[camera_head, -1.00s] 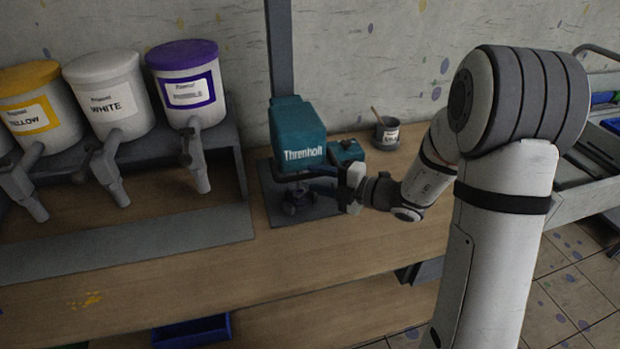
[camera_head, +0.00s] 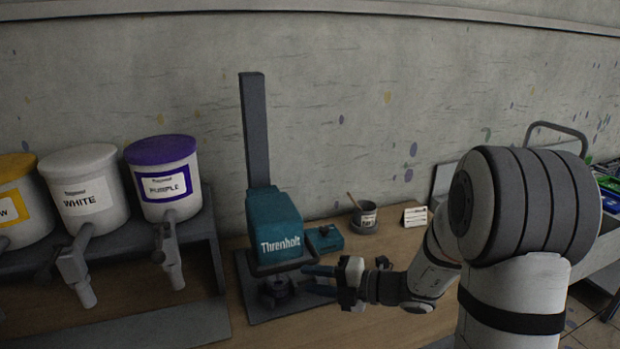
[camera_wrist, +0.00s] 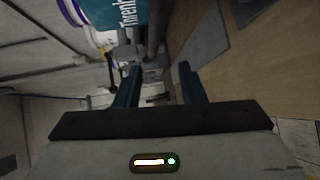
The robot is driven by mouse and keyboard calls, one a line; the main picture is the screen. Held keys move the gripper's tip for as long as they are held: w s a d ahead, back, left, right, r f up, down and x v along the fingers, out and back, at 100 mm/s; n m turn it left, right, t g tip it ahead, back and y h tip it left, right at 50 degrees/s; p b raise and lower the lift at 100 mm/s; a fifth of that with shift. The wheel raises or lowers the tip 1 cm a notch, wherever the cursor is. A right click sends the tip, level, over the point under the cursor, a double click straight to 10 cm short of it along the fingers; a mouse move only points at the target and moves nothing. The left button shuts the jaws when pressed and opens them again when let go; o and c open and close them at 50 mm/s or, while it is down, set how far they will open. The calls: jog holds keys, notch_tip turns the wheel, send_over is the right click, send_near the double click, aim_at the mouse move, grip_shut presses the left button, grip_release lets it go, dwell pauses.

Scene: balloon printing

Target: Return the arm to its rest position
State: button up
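My gripper (camera_head: 318,280) is at the front right of the teal Threnholt press (camera_head: 276,228), low beside its lower parts. My arm reaches in from the right side of the head view, bent at the elbow, with the wrist above the bench. In the wrist view my gripper (camera_wrist: 160,82) has its two dark blue fingers well apart, with nothing held between them. Part of the teal press (camera_wrist: 128,14) shows at the top of the wrist view.
White (camera_head: 84,189) and purple (camera_head: 163,178) paint containers stand on a rack at the left. A small teal box (camera_head: 324,238), a cup (camera_head: 364,215) and a white card (camera_head: 414,216) sit right of the press. A cart (camera_head: 597,245) stands at the far right.

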jog(key=s+d+r+n+g+h, duration=0.1)
jog(key=s+n+g+h, duration=0.5)
jog(key=s+n, duration=1.2)
jog(key=s+d+r+n+t+h, duration=0.2)
jog(key=d+n+h, duration=0.6)
jog(key=n, duration=1.4)
jog(key=shift+d+r+t+h, duration=0.3)
jog(key=shift+d+r+t, duration=0.25)
jog(key=shift+d, duration=1.6)
jog(key=shift+f, duration=0.1)
